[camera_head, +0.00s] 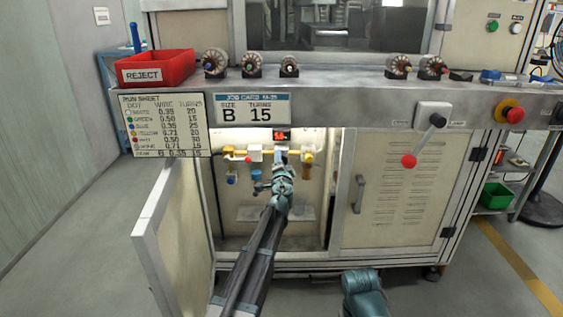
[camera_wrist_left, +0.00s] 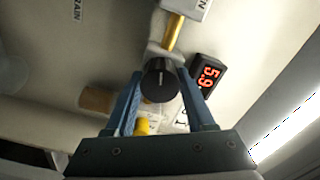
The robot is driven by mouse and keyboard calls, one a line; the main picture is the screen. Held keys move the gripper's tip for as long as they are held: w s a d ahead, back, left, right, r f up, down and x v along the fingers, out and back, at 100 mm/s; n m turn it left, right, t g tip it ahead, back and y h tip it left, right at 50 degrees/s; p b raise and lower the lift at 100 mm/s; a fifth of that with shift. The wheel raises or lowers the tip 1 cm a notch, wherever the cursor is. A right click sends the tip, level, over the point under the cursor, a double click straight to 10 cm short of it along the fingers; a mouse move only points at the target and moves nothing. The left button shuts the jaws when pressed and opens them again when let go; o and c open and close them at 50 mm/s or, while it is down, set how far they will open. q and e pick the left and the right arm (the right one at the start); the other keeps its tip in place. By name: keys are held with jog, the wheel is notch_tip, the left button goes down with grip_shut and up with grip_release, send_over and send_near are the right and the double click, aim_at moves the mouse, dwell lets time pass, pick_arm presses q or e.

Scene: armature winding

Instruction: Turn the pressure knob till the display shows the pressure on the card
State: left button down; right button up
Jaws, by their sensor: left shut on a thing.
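The black pressure knob (camera_wrist_left: 160,82) sits between the fingers of my left gripper (camera_wrist_left: 160,88), which is shut on it. In the head view, my left gripper (camera_head: 281,158) reaches into the open cabinet and hides the knob. The small black display (camera_wrist_left: 206,75) beside the knob shows red digits that read 5.9, turned sideways in the wrist view. It also shows in the head view (camera_head: 282,135), too small to read.
The cabinet door (camera_head: 172,235) stands open at the left of my left arm. Yellow pipe (camera_head: 240,151) and a blue fitting (camera_head: 231,179) are close to the gripper. The job card (camera_head: 252,109) reads size B, turns 15. A red lever knob (camera_head: 409,161) hangs at the right.

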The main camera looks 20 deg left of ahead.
pick_arm(q)
jog(key=shift+c, duration=1.3)
grip_release()
jog(key=v, duration=1.4)
jog(key=shift+w, duration=0.1)
